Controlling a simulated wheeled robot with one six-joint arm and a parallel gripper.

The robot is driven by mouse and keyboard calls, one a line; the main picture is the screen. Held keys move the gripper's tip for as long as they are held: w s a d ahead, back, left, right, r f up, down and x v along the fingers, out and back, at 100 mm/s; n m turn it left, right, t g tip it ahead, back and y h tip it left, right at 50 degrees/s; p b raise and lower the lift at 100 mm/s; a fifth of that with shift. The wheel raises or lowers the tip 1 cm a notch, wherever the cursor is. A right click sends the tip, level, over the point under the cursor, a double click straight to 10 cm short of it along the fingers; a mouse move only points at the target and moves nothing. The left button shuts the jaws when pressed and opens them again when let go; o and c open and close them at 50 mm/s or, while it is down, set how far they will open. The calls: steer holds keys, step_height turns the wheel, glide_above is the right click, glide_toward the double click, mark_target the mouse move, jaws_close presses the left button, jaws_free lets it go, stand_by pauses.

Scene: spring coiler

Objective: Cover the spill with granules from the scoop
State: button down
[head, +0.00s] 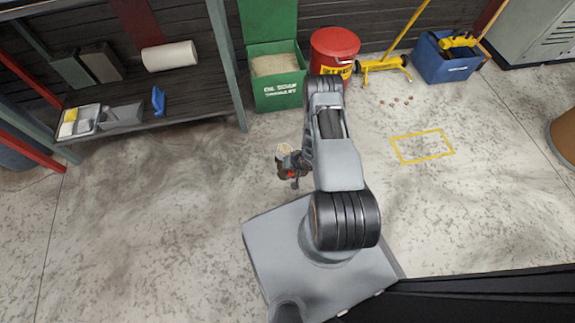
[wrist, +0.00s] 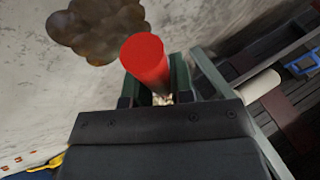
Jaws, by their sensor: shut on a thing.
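My gripper (wrist: 157,95) is shut on the red handle of the scoop (wrist: 145,62), which stands up between the two fingers. In the head view the scoop's bowl (head: 284,150) shows pale granules in it, and the scoop is held over the floor left of my arm. The spill (wrist: 97,28) is a dark brown blotch on the grey floor at the upper left of the wrist view, beside the handle. In the head view I cannot clearly tell the spill from the dark parts around the scoop. Most of the bowl is hidden in the wrist view.
An open green bin (head: 279,92) of granules stands at the back wall, next to a red can (head: 333,48). A blue box (head: 445,66) and yellow-handled broom (head: 384,64) are further right. A shelf (head: 190,95) stands left. A yellow floor outline (head: 421,146) is right; front-left floor is clear.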

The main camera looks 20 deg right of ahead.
steer(key=y+b, duration=0.1)
steer(key=f+t+y+b, duration=0.1)
steer(key=y, duration=0.1)
steer(key=shift+d+f+m, duration=0.1)
steer(key=shift+d+m, duration=0.1)
steer(key=shift+m, duration=0.1)
steer(key=m+t+y+b, duration=0.1)
steer(key=y, duration=0.1)
steer(key=d+m+t+y+b, duration=0.1)
steer(key=y+b, duration=0.1)
steer(key=y, duration=0.1)
steer(key=d+t+y+b, duration=0.1)
steer(key=y+b, duration=0.1)
steer(key=shift+s+f+m+y, duration=0.25)
steer(key=shift+f+m+y, duration=0.05)
steer(key=shift+m+y, duration=0.1)
steer(key=shift+d, duration=0.1)
stand_by(2.5)
